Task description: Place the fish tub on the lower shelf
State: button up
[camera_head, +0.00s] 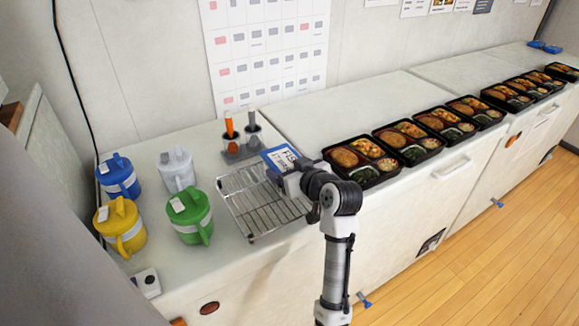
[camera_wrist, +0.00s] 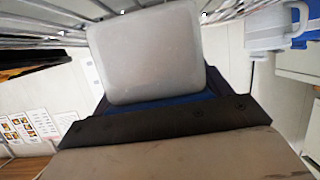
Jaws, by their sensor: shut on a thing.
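The fish tub (camera_head: 280,158) has a blue-rimmed label reading FISH and sits at the far right corner of the wire rack (camera_head: 240,209). My gripper (camera_head: 288,178) is shut on the tub; its fingertips are mostly hidden in the head view. In the wrist view the tub (camera_wrist: 148,55) is a pale grey block with a blue edge, close in front of my dark gripper (camera_wrist: 165,118). Rack wires (camera_wrist: 50,25) run along the top of that view, close to the tub. I cannot tell whether the tub touches the rack. The rack's lower shelf is not clearly visible.
Blue (camera_head: 119,177), white (camera_head: 176,169), yellow (camera_head: 120,226) and green (camera_head: 190,216) lidded jugs stand left of the rack. A holder (camera_head: 238,152) with two handled tools stands behind it. Filled bento trays (camera_head: 361,161) line the counter to the right.

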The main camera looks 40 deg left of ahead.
jog(key=shift+f, duration=0.1)
jog(key=o, duration=1.3)
